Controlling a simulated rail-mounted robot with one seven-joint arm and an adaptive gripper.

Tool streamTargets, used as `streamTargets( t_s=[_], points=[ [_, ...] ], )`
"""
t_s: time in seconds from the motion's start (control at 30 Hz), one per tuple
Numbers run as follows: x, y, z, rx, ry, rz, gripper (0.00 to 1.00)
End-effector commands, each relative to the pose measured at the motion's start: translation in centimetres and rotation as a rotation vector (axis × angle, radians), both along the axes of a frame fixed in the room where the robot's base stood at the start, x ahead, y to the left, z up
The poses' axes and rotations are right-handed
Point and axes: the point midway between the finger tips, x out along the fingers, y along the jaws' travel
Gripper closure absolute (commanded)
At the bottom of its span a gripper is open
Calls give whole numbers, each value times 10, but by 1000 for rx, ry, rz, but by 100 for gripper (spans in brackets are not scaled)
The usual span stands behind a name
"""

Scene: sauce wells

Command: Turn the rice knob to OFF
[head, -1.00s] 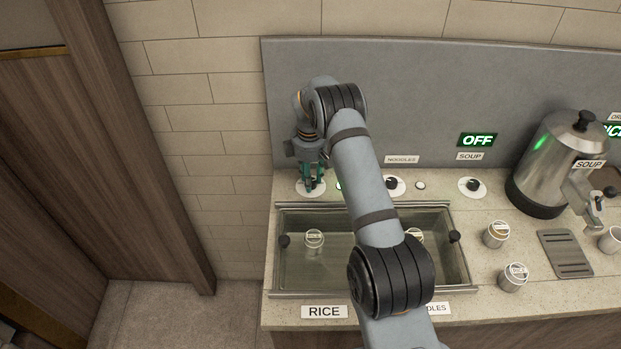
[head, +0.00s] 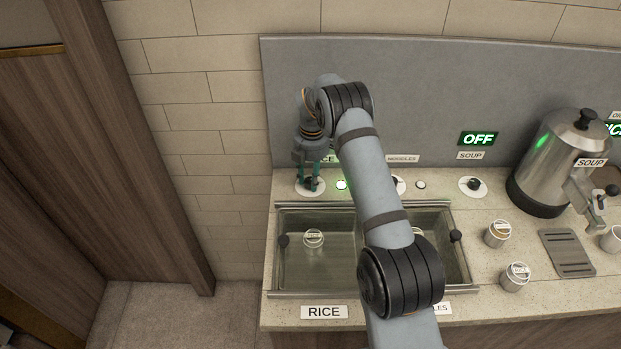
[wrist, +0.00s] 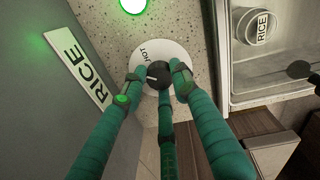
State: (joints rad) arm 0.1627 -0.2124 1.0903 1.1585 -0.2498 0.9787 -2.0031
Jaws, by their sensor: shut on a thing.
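The rice knob (wrist: 157,77) is black and sits on a white round dial (wrist: 140,72) in the wrist view, with the word HOT beside it. A short pale mark shows on the knob; I cannot tell exactly which setting it points at. My gripper (wrist: 158,76) has green fingers closed around the knob. In the head view my gripper (head: 311,180) points down over the white dial (head: 319,189) at the counter's back left and hides most of the knob. A green light (head: 341,184) beside the dial is lit; it also shows in the wrist view (wrist: 133,5).
A sunken well (head: 300,265) holding a lidded rice cup (head: 313,238) lies in front of the knob. The grey back panel (head: 420,100) stands close behind. A soup knob (head: 473,185) and metal soup urn (head: 545,165) stand to the right.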

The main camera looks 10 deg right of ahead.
Motion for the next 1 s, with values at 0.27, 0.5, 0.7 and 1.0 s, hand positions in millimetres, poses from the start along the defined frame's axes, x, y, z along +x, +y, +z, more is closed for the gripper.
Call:
streamTargets(
  t_s=[0.27,0.5,0.7,1.0],
  points=[
    [-2,5,0,6,2,263,97],
    [-3,5,0,6,4,490,97],
    [-3,4,1,7,4,667,97],
    [-4,3,2,8,7,868,97]
  ],
)
